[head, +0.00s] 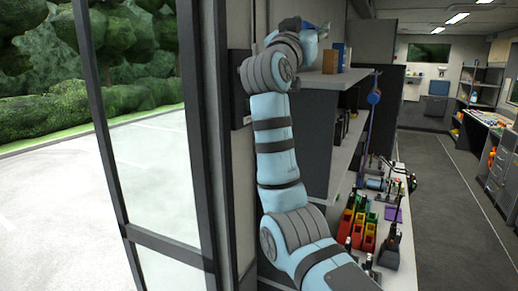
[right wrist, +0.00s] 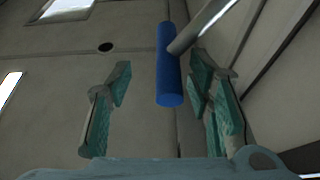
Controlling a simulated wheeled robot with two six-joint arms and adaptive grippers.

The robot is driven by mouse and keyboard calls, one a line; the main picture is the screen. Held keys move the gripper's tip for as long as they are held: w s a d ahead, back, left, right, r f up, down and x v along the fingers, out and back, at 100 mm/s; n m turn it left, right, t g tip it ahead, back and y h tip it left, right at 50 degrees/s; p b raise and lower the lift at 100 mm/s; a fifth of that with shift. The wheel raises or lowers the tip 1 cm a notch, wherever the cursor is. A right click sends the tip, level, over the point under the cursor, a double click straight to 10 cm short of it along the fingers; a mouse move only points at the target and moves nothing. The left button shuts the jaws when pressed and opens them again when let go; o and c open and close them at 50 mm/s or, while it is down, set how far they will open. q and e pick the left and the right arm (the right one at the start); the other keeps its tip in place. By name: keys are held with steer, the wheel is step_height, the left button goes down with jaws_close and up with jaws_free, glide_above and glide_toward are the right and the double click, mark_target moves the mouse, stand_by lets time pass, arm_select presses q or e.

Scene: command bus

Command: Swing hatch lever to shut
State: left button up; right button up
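The lever's blue cylindrical grip (right wrist: 168,65) shows in the right wrist view, joined to a grey metal rod (right wrist: 205,25) that runs up to the right. My right gripper (right wrist: 160,68) is open, with one teal finger on each side of the blue grip. The grip lies nearer the right finger, and a gap shows on the left; whether it touches the right finger I cannot tell. In the head view my right arm reaches up, with its gripper (head: 312,28) small and partly hidden near the top. The hatch itself cannot be made out. My left gripper is out of view.
A tall glass door (head: 145,150) stands left of the arm. A shelf unit (head: 335,78) with boxes is close on the right. Below it a counter holds coloured bins (head: 362,228). The aisle floor (head: 440,190) at right is clear.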

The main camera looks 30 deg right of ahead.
steer(key=s+a+f+b, duration=0.3)
steer(key=a+f+b, duration=0.1)
steer(key=a+f, duration=0.4)
steer(key=w+f+n+t+y, duration=0.1)
steer(key=w+f+n+y, duration=0.2)
steer(key=f, duration=1)
steer(key=w+a+f+n+y+b, duration=0.1)
steer(key=w+f+n+y, duration=0.3)
steer(key=w+f, duration=0.5)
step_height(320, 180, down, 5)
steer(key=shift+r+n+t+y, duration=0.15)
steer(key=shift+n+t+y, duration=0.15)
steer(key=shift+n+t, duration=0.1)
